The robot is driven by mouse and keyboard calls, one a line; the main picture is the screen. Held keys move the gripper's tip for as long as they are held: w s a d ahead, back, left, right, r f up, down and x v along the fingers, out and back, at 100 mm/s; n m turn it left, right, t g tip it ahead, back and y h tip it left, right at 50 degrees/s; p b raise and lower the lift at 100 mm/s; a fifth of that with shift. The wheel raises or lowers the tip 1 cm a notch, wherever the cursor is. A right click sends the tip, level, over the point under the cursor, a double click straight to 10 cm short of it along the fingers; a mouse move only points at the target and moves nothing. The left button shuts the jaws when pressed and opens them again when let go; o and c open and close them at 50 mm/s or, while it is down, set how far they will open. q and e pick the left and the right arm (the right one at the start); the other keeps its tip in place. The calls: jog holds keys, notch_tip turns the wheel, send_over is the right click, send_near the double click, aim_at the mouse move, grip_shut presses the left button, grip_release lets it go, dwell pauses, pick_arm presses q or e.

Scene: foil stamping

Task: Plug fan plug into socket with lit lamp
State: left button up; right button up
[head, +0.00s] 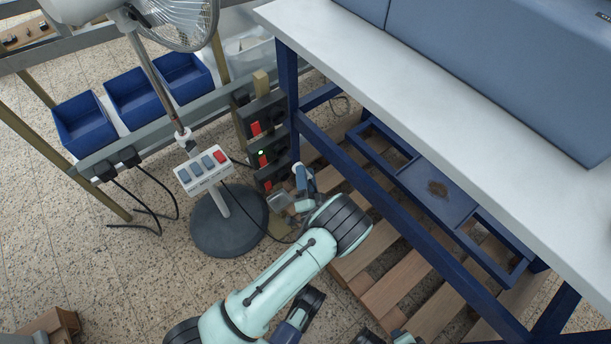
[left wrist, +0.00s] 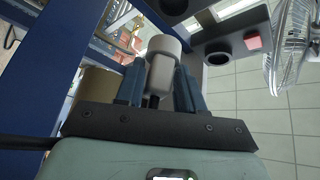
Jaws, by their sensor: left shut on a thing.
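My left gripper (head: 303,178) is low beside the socket column, under the edge of the white bench. In the left wrist view its blue fingers (left wrist: 160,85) are shut on a pale grey plug (left wrist: 163,65). The plug is not clear in the head view. Three dark sockets with red switches are stacked on a post. The middle socket (head: 268,150) has a lit green lamp (head: 261,152); I see no lit lamp on the other two. One socket block (left wrist: 218,55) shows right of the plug in the wrist view. The fan (head: 185,18) stands left.
The fan's switch box (head: 204,170) and round base (head: 228,222) stand left of the sockets. Cables hang near a rail with blue bins (head: 84,122). The bench's blue leg (head: 288,90) and lower shelf (head: 436,190) are close on the right, above a wooden pallet (head: 395,290).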

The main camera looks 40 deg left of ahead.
aim_at(287, 146)
pick_arm(q)
jog(key=shift+w+a, duration=0.3)
jog(key=shift+a, duration=0.65)
jog(key=shift+w+a, duration=0.25)
jog(key=shift+a, duration=0.65)
jog(key=shift+w+a, duration=0.3)
jog(key=shift+a, duration=0.65)
pick_arm(e)
jog(key=shift+s+d+f, duration=0.1)
jog(key=shift+s+f, duration=0.4)
jog(key=shift+s, duration=0.05)
jog(key=shift+r, duration=0.1)
pick_arm(q)
jog(key=shift+w+a+b, duration=0.15)
jog(key=shift+a+b, duration=0.05)
jog(key=shift+a, duration=0.4)
jog(key=shift+w+a+b, duration=0.15)
jog(key=shift+a+b, duration=0.05)
jog(key=shift+a, duration=0.35)
pick_arm(e)
jog(key=shift+f, duration=0.25)
pick_arm(q)
jog(key=o, duration=1.1)
